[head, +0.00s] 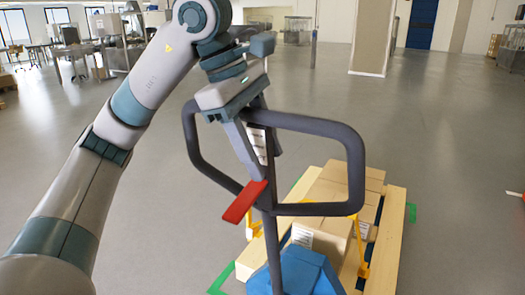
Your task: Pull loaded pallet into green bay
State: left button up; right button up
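A blue pallet jack (296,272) stands at the lower middle. Its dark loop handle (356,165) rises towards me, with a red lever (244,202) below the loop's middle. My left gripper (262,150) reaches down over the handle's top bar, its fingers on either side and seemingly closed on it. A wooden pallet (392,225) lies behind the jack, loaded with brown cardboard boxes (345,190). Green floor marks of a bay show at the pallet's right (412,212) and lower left (221,279). Jack and handle hide part of the load. My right gripper is out of view.
Grey floor is open to the left, right and behind the pallet. A square pillar (372,38) stands farther back. Tables and machines (85,55) stand at the far left. Yellow parts (362,250) show beside the boxes.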

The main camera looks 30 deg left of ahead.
aim_at(249, 118)
pick_arm(q)
jog(key=shift+a+r, duration=0.15)
jog(key=shift+r, duration=0.3)
jog(key=v, duration=0.4)
jog(key=shift+s+a+r+p, duration=0.1)
jog(key=shift+r+p, duration=0.2)
jog(key=shift+r, duration=0.1)
jog(key=p+v, duration=0.2)
jog(key=v, duration=0.9)
jog(key=shift+s+r+p, duration=0.15)
jog(key=shift+r+p, duration=0.1)
jog(key=shift+p, duration=0.05)
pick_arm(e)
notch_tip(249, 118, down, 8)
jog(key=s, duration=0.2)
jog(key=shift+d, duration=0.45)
pick_arm(q)
jog(key=shift+a, duration=0.1)
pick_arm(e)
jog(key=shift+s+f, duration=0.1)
